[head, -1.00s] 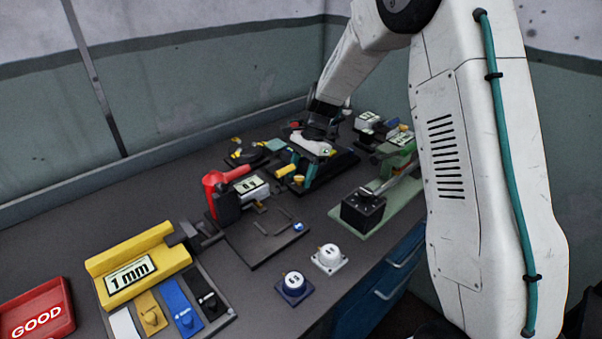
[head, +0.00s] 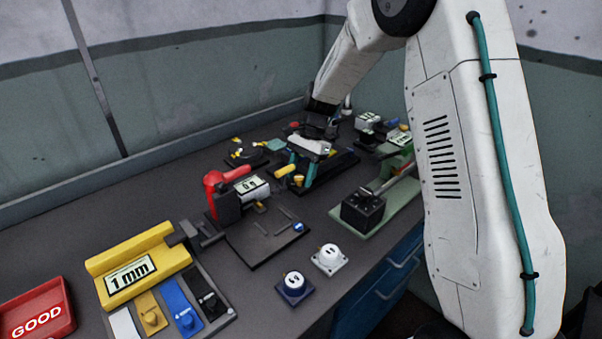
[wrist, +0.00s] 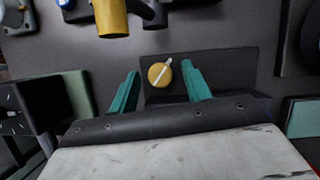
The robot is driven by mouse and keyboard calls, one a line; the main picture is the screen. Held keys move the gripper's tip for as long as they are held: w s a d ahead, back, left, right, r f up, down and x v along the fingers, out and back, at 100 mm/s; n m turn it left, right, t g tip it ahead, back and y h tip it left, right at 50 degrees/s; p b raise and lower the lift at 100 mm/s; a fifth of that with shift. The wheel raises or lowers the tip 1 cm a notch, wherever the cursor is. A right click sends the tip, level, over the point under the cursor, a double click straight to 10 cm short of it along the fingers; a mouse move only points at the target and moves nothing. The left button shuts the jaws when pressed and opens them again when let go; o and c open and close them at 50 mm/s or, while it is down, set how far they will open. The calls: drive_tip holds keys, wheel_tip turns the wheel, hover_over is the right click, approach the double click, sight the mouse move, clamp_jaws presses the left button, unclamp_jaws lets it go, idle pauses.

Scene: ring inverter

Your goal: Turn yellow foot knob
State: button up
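The yellow foot knob (wrist: 160,75) is a round yellow dial with a pale bar across its face, on a dark plate (wrist: 222,72). In the wrist view it shows between the teal fingers of my gripper (wrist: 161,70), with a gap on each side. In the head view the knob (head: 298,180) sits just below and beside my gripper (head: 301,173), partly hidden by a finger. My gripper is open and empty. I cannot tell its exact height above the knob.
A yellow cylinder (wrist: 111,18) stands close by, at the top of the wrist view. A green-based fixture with a black block (head: 363,211) is to the right. A red-handled device (head: 222,190) is to the left. Bare bench lies in front of the wall.

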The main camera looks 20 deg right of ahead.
drive_tip(key=shift+r, duration=0.1)
drive_tip(key=v, duration=0.7)
drive_tip(key=shift+w+d+r, duration=0.1)
drive_tip(key=shift+r, duration=0.15)
drive_tip(key=r+n+h, duration=0.1)
drive_tip(key=r, duration=0.1)
hover_over(300, 177)
drive_tip(key=a, duration=0.1)
drive_tip(key=shift+w+a+f, duration=0.1)
drive_tip(key=shift+f, duration=0.05)
drive_tip(key=t+h, duration=0.1)
drive_tip(key=d+f+t+h, duration=0.1)
drive_tip(key=h, duration=0.1)
drive_tip(key=shift+d+f+m, duration=0.1)
drive_tip(key=shift+m, duration=0.3)
drive_tip(key=shift+f, duration=0.35)
wheel_tip(300, 177, down, 7)
drive_tip(key=shift+r, duration=0.1)
